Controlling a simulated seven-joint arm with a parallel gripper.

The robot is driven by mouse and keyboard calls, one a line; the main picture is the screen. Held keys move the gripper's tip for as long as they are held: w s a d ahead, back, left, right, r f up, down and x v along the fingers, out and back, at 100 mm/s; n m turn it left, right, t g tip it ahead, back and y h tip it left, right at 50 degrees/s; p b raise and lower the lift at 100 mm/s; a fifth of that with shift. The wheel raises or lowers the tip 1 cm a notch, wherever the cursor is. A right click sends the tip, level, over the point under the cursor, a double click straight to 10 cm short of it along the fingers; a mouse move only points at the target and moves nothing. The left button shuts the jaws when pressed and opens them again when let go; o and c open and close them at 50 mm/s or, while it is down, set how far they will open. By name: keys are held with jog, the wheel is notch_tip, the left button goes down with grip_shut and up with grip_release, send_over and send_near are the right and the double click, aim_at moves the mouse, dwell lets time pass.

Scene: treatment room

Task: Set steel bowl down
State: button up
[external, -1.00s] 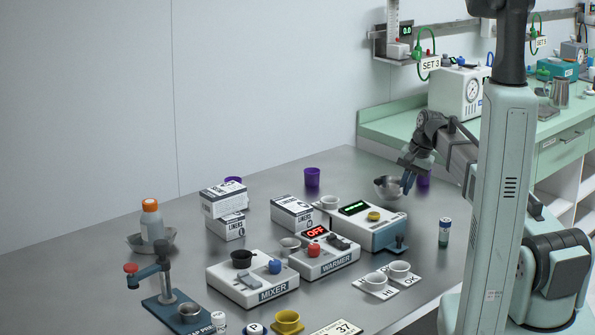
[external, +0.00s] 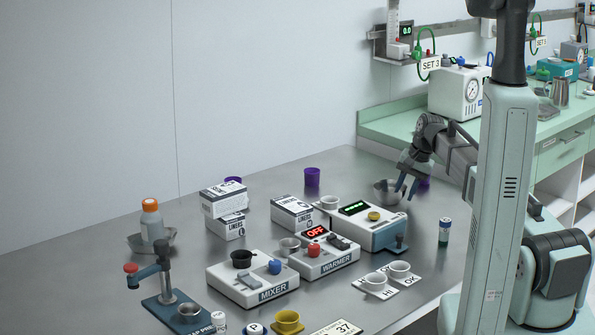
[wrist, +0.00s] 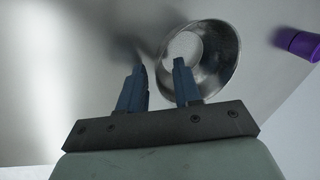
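The steel bowl (external: 382,194) stands upright on the steel table near its far right part and looks to rest on the surface. It also shows in the wrist view (wrist: 213,62), empty inside. My gripper (external: 405,192) is at the bowl's right side, pointing down. In the wrist view my gripper (wrist: 159,70) has its two blue fingers apart. One finger overlaps the bowl's opening and the other is outside it, with the rim between them. I see no finger pressing on the rim.
A green-labelled vial (external: 444,232) stands in front. Bare table surrounds the vial.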

jog(key=v, duration=1.2)
jog(key=shift+r, duration=0.1)
